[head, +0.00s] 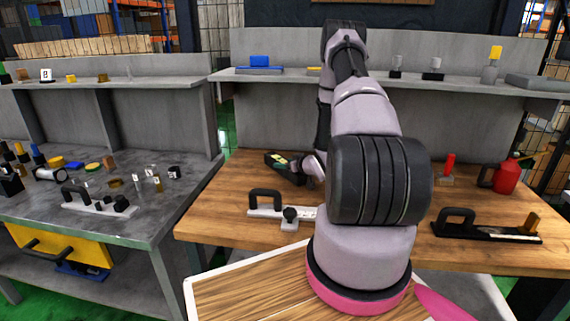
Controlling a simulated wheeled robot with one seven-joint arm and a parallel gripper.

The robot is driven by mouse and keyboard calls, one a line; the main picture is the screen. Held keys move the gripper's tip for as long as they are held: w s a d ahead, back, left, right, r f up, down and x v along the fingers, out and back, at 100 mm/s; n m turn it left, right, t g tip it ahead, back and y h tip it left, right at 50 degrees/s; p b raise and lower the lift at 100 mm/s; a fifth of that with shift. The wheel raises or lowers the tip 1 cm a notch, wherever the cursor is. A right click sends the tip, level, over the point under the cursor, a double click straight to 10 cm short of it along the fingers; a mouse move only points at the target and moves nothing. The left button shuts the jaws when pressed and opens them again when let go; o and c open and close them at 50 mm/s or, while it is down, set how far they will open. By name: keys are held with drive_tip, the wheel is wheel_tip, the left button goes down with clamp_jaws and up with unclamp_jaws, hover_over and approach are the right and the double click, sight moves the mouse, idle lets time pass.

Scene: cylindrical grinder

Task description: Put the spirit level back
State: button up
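My gripper (285,166) appears as a dark shape at the end of my arm, low over the back left part of the wooden bench. A small yellow-green patch shows on or at it. I cannot tell whether that is part of the gripper or a thing in it, nor whether the fingers are open or shut. I cannot pick out the spirit level with certainty. A pale bar with a black handle (265,201) lies nearer the bench front, partly hidden by my arm. A black bar with a handle (485,226) lies at the right.
The wooden bench (215,215) has a grey shelf (290,77) behind it, holding a blue block (260,62) and small items. A red can (506,177) and a red-topped piece (449,165) stand at the right. A grey bench (130,215) at left holds many small parts.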

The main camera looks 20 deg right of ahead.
drive_tip(key=shift+o, duration=0.9)
